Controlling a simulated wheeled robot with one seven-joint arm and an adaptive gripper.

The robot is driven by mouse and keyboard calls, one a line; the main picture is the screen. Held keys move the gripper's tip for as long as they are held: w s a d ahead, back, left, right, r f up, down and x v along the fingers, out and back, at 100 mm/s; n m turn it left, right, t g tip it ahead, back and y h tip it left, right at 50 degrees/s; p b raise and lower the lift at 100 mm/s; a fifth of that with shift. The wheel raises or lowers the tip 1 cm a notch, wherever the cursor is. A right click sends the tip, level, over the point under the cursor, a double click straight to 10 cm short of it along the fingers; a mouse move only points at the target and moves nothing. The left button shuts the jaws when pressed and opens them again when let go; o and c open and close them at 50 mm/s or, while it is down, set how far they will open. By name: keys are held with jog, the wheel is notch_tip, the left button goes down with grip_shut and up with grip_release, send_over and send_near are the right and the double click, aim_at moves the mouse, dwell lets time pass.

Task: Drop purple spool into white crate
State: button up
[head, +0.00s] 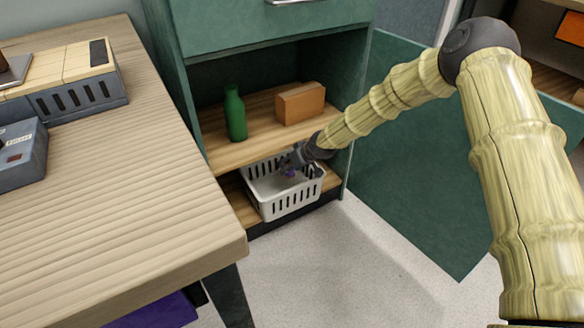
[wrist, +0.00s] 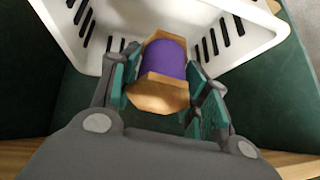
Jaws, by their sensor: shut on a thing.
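The purple spool (wrist: 165,62) has wooden ends and sits between the fingers of my gripper (wrist: 165,90) in the wrist view. My gripper is shut on it. In the head view the spool (head: 290,173) is a small purple patch below my gripper (head: 296,164). The white crate (head: 290,204) stands on the lower shelf of the green cabinet, and my gripper is over its opening. In the wrist view the crate's slotted wall (wrist: 245,38) shows around and beyond the spool. I cannot tell how far the spool is above the crate floor.
A green bottle (head: 235,114) and an orange-brown box (head: 300,103) stand on the shelf (head: 262,122) above the crate. The cabinet's open green door (head: 420,160) is at right. A wooden table (head: 110,180) fills the left. Pale floor (head: 330,265) is clear in front.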

jog(key=o, duration=1.1)
jog(key=shift+s+d+r+p, duration=0.3)
jog(key=shift+s+d+p, duration=0.1)
jog(key=shift+s+p, duration=0.3)
jog(key=shift+s+d+r+p, duration=0.25)
jog(key=shift+s+d+p, duration=0.15)
jog(key=shift+s+p, duration=0.25)
jog(key=shift+w, duration=0.1)
